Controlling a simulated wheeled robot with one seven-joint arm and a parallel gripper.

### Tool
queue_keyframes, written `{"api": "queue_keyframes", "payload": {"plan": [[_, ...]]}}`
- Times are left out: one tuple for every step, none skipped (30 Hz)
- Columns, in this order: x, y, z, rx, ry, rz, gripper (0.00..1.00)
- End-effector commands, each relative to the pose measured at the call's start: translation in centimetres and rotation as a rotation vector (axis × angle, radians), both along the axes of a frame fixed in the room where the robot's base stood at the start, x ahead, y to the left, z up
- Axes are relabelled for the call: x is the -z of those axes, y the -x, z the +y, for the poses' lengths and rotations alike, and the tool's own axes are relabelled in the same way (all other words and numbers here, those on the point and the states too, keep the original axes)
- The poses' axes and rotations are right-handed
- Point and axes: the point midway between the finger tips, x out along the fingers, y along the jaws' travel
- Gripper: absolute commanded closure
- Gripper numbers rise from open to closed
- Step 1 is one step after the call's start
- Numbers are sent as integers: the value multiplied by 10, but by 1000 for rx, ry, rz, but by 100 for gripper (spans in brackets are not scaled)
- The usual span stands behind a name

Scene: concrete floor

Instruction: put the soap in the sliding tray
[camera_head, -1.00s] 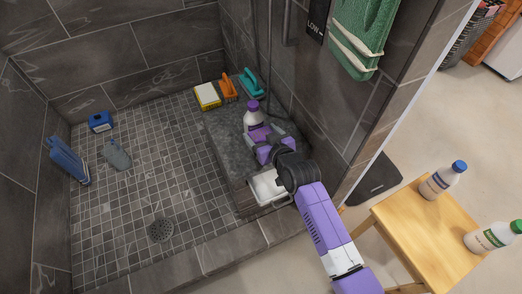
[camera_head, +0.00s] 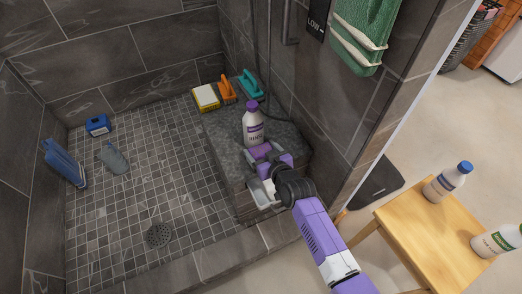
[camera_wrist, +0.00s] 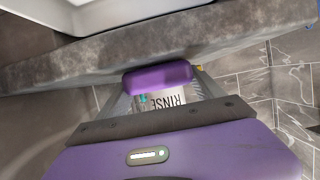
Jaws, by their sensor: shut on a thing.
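The purple soap bar (camera_head: 261,152) is between the fingers of my gripper (camera_head: 268,158), just in front of a bottle on the stone bench. In the wrist view the soap (camera_wrist: 158,77) spans the space between the fingertips of my gripper (camera_wrist: 158,82), which is shut on it. The white sliding tray (camera_head: 262,193) is at the bench's near side, partly hidden behind my wrist. A white surface at the upper left of the wrist view, likely the tray (camera_wrist: 95,15), lies beyond the stone edge.
A white rinse bottle with a purple cap (camera_head: 253,125) stands upright on the stone bench (camera_head: 222,130), close to the gripper. A yellow-and-white box (camera_head: 206,97), orange brush (camera_head: 228,90) and teal brush (camera_head: 249,85) are behind.

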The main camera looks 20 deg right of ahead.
Motion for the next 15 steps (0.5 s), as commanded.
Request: {"api": "queue_keyframes", "payload": {"plan": [[3,0,0,0,0,-1,68],[4,0,0,0,0,0,68],[3,0,0,0,0,0,17],[3,0,0,0,0,1,11],[3,0,0,0,0,1,5],[3,0,0,0,0,1,1],[3,0,0,0,0,1,1],[3,0,0,0,0,1,1],[3,0,0,0,0,1,1],[3,0,0,0,0,1,1],[3,0,0,0,0,1,1],[3,0,0,0,0,1,1],[3,0,0,0,0,1,1],[3,0,0,0,0,1,1],[2,0,0,0,0,1,1]]}}
